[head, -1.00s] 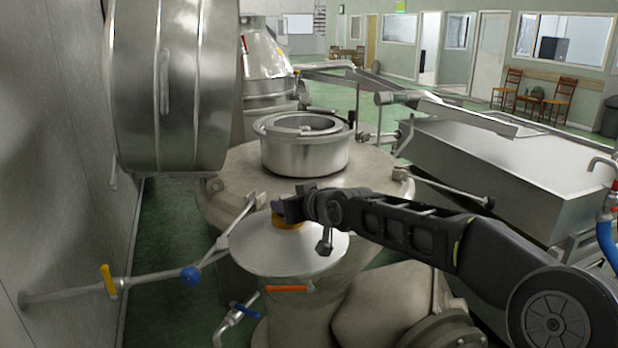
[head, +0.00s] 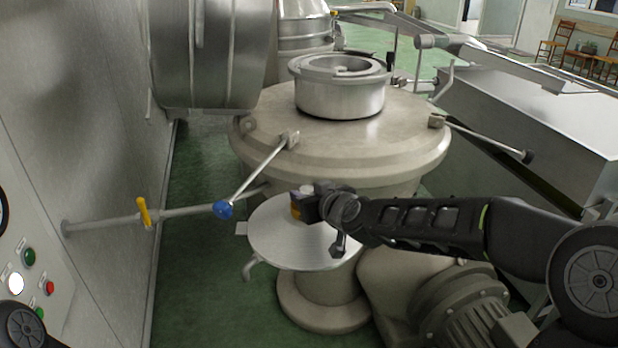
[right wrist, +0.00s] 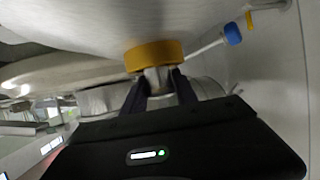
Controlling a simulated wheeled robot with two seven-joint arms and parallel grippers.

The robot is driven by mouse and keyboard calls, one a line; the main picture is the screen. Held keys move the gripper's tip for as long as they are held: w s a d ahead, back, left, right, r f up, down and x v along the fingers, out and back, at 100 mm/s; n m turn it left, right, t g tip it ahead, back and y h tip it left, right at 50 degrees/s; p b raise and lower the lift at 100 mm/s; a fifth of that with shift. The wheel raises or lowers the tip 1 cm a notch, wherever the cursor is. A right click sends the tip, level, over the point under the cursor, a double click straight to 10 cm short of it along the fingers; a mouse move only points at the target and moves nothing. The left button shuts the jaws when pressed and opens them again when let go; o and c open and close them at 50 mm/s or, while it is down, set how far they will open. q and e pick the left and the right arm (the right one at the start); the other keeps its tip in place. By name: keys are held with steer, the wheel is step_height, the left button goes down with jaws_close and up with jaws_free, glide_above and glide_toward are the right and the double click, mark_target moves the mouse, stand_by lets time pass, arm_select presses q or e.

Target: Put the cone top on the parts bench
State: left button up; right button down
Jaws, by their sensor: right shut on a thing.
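The cone top (head: 285,240) is a wide, shallow, silvery metal cone with an orange-yellow knob (head: 296,208). My right gripper (head: 308,204) is shut on the knob. The right wrist view also shows the knob (right wrist: 153,55) between the two dark fingers, with the pale metal of the cone top filling the upper part. In the head view the cone top is over a beige pedestal (head: 322,304); I cannot tell whether they touch. My left gripper is out of view. I cannot make out a parts bench in these frames.
A large round beige machine (head: 340,145) with a metal ring-shaped hopper (head: 340,92) stands just behind. A motor housing (head: 455,305) is at lower right. Green floor shows at left.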

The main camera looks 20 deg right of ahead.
mark_target(322, 261)
steer(key=s+f, duration=0.3)
steer(key=s+f+m+h, duration=0.1)
steer(key=s+f, duration=0.2)
steer(key=f, duration=0.1)
steer(key=s+f+h+b, duration=0.1)
steer(key=s+f, duration=0.2)
steer(key=shift+d+f+m, duration=0.2)
steer(key=shift+f+m, duration=0.1)
steer(key=shift+f, duration=0.1)
steer(key=shift+s+d+f, duration=0.15)
steer(key=shift+s+f, duration=0.15)
steer(key=shift+s, duration=0.05)
